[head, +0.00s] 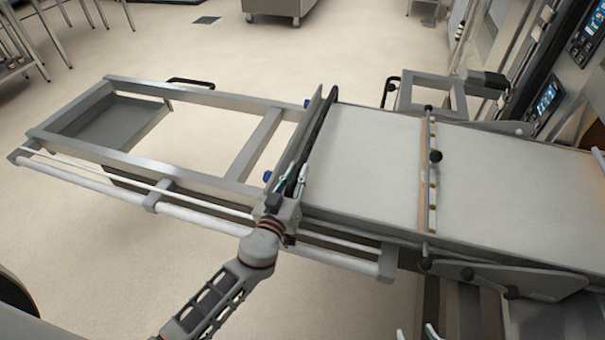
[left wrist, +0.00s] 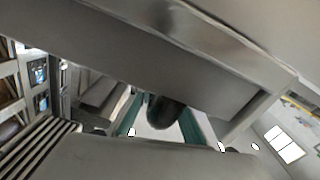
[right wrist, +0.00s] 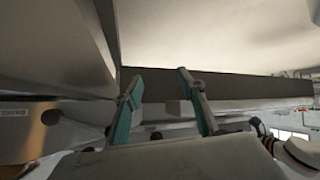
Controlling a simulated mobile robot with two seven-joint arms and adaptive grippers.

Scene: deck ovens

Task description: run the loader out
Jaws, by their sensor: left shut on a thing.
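The loader is a long grey metal frame with a pale, flat belt deck (head: 375,160). A black handle bar (head: 318,125) crosses the deck's left end. My left gripper (head: 290,187) is shut on the near part of this bar. In the left wrist view, the round black bar (left wrist: 163,110) sits between its teal fingers. The tips of my right gripper (head: 416,334) just show at the bottom edge of the head view. In the right wrist view, its fingers (right wrist: 162,85) stand apart with a dark grey edge behind them; nothing is clearly held.
The empty frame (head: 190,96) and its near side rail (head: 205,222) extend left of the deck. A crossbar with knobs (head: 430,180) spans the deck. Oven control panels (head: 590,35) stand at the right. A cabinet (head: 280,8) stands at the back. Open floor (head: 240,60) lies behind the frame.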

